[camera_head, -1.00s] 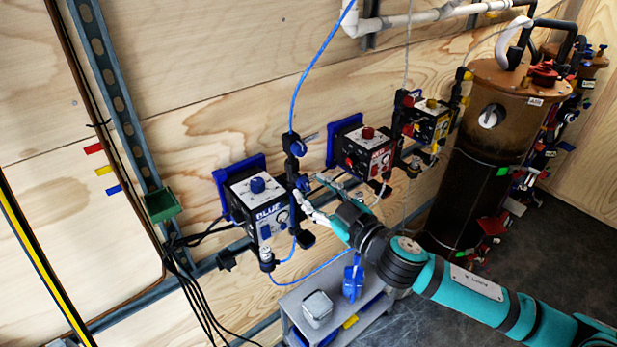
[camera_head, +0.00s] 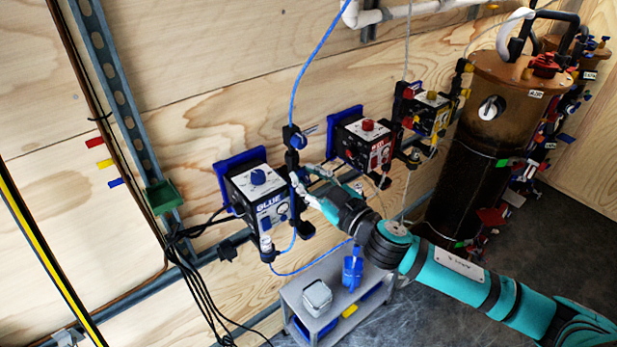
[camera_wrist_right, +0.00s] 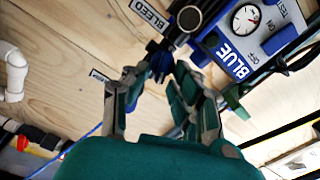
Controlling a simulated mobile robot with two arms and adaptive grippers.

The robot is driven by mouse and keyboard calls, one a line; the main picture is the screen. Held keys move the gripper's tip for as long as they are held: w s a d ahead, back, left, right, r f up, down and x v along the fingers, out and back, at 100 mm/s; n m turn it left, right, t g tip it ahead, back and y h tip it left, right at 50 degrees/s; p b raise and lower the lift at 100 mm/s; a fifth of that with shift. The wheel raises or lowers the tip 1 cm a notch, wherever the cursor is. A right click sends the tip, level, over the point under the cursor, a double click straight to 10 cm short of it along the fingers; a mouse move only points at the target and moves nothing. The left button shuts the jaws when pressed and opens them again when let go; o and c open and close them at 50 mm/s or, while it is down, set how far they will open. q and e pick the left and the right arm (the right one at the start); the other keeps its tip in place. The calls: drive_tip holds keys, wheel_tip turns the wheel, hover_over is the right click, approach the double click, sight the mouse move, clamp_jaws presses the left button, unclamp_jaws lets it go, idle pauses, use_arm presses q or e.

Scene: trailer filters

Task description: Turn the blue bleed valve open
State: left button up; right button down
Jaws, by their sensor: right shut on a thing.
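In the head view the right gripper (camera_head: 298,184) is at the black fittings just right of the box marked BLUE (camera_head: 258,195). The handle is hidden there by the fingers, and its turn angle is hard to tell. My left gripper is not in view.
Another blue-handled valve (camera_head: 306,132) sits above the gripper. Red (camera_head: 365,145) and yellow (camera_head: 430,112) boxes are to the right. A blue hose (camera_head: 310,268) loops below, over a grey cart (camera_head: 325,275). A brown tank (camera_head: 480,150) stands at the right.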

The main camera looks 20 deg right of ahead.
drive_tip(key=shift+n, duration=0.3)
drive_tip(key=n, duration=0.3)
drive_tip(key=n+p, duration=0.1)
drive_tip(key=n, duration=0.2)
drive_tip(key=shift+s+a+f, duration=0.1)
drive_tip(key=shift+a+f, duration=0.05)
drive_tip(key=shift+a, duration=0.05)
drive_tip(key=n, duration=0.4)
drive_tip(key=n+p, duration=0.1)
drive_tip(key=n, duration=0.1)
drive_tip(key=shift+a+f+n, duration=0.15)
drive_tip(key=shift+f+n, duration=0.2)
drive_tip(key=shift+n, duration=0.05)
drive_tip(key=c, duration=1.2)
unclamp_jaws()
drive_tip(key=v, duration=1.2)
